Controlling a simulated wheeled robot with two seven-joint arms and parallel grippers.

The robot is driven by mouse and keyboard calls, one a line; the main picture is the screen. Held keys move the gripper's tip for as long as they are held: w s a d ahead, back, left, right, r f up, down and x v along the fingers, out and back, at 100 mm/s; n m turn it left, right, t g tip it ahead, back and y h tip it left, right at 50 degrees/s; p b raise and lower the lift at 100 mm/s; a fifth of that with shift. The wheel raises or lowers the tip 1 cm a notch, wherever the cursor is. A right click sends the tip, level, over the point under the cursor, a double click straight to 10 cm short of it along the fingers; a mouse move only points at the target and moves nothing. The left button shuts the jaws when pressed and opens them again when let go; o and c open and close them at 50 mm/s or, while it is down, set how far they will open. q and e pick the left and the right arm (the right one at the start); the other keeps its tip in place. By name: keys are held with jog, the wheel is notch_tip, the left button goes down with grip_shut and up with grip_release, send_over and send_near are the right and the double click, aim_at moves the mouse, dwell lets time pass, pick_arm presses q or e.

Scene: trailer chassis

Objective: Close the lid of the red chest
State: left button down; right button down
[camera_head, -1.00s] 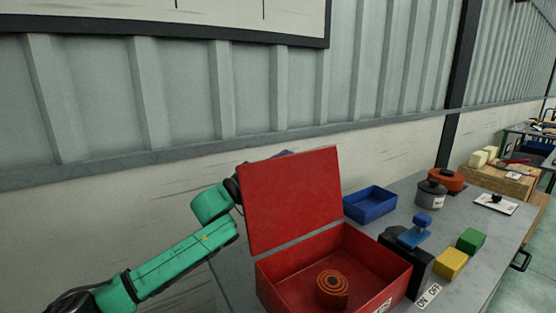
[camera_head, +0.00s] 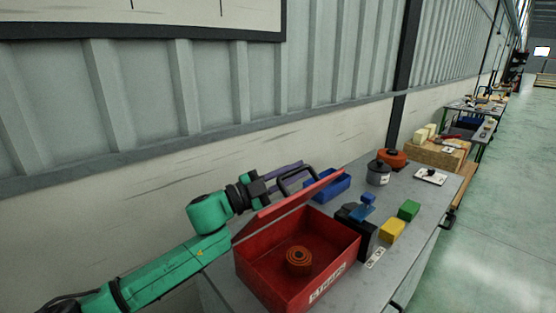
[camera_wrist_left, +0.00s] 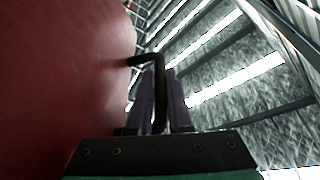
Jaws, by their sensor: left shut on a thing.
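The red chest (camera_head: 330,270) sits on the grey workbench with its front compartment visible and an orange ringed coil (camera_head: 298,258) inside. Its red lid (camera_head: 290,203) is hinged up at a shallow tilt, seen almost edge-on, still apart from the chest's front rim. A black handle (camera_head: 296,176) stands on the lid's outer face. My left gripper (camera_head: 286,172), with purple fingers, is behind the lid and shut on that handle. In the left wrist view the fingers (camera_wrist_left: 160,105) flank the black handle (camera_wrist_left: 157,72), with the red lid (camera_wrist_left: 65,80) at the left. My right gripper is out of view.
Right of the chest are a black box with a blue knob (camera_head: 366,205), a yellow block (camera_head: 392,230) and a green block (camera_head: 409,209). A blue bin (camera_head: 335,188) stands behind the lid. A grey pot (camera_head: 378,176) and an orange round item (camera_head: 392,158) stand farther back.

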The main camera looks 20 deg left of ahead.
pick_arm(q)
jog(key=s+d+f+m+g+y, duration=0.2)
jog(key=s+d+f+m, duration=0.4)
jog(key=d+f+m, duration=0.4)
jog(key=shift+f+m+g, duration=0.3)
jog(key=shift+f+g, duration=0.5)
jog(key=shift+f, duration=1)
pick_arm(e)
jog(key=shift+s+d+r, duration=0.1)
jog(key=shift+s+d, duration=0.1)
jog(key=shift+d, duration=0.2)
pick_arm(q)
jog(key=shift+d+f, duration=0.1)
jog(key=c, duration=0.8)
grip_release()
jog(key=shift+c, duration=0.2)
